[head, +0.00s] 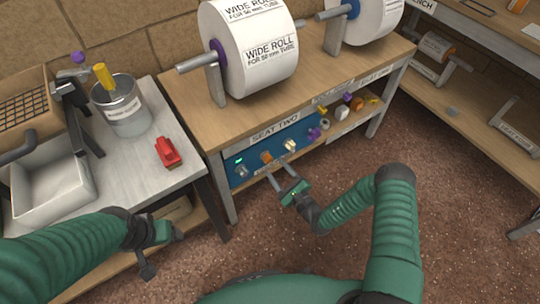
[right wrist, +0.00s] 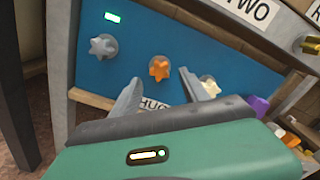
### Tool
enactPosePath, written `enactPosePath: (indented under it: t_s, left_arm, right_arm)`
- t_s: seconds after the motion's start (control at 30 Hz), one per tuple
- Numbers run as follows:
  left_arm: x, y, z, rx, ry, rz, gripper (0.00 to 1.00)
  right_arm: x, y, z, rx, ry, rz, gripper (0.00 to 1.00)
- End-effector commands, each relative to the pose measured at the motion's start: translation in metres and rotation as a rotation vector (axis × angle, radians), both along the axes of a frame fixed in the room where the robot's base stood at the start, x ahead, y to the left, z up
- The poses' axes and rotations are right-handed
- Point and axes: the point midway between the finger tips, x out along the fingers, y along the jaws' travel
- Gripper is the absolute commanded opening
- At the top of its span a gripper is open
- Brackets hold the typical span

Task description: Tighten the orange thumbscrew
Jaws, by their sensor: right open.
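The orange thumbscrew (head: 266,157) is a star-shaped knob on the blue panel (head: 232,184) under the SEAT TWO label. In the right wrist view the orange thumbscrew (right wrist: 159,68) lies just beyond the gap between my right gripper's fingers. My right gripper (head: 277,170) is open and empty, in front of the panel. Its two fingers also show in the right wrist view (right wrist: 160,78), one each side of the line to the knob, apart from it. My left gripper (head: 162,252) hangs low at the left, near the side table; its finger gap is unclear.
A grey knob (right wrist: 102,46) is left of the orange one and a cream knob (right wrist: 210,88) right of it. Wide rolls (head: 248,50) stand on the bench above. A red object (head: 167,152) and metal bucket (head: 124,108) are on the left table. Floor before the panel is clear.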

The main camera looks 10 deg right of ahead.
Motion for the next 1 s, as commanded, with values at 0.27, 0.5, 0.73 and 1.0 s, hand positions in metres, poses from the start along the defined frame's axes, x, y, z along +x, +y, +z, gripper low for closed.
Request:
enactPosePath:
  t_s: [0.27, 0.5, 0.73, 1.0]
  left_arm:
    - [0.0, 0.0, 0.041, 0.0, 0.001, 0.0, 0.73]
    - [0.0, 0.0, 0.038, 0.0, 0.001, 0.0, 0.73]
    - [0.0, 0.0, 0.044, 0.0, 0.001, 0.0, 0.73]
    - [0.0, 0.0, 0.04, 0.0, 0.001, 0.0, 0.73]
  right_arm:
    - [0.0, 0.0, 0.002, -0.479, -0.173, 0.001, 0.53]
    - [0.0, 0.0, -0.001, -0.486, -0.176, 0.001, 0.53]
    - [0.0, 0.0, 0.001, -0.485, -0.175, 0.001, 0.53]
    - [0.013, 0.005, 0.0, -0.483, -0.175, 0.0, 0.53]
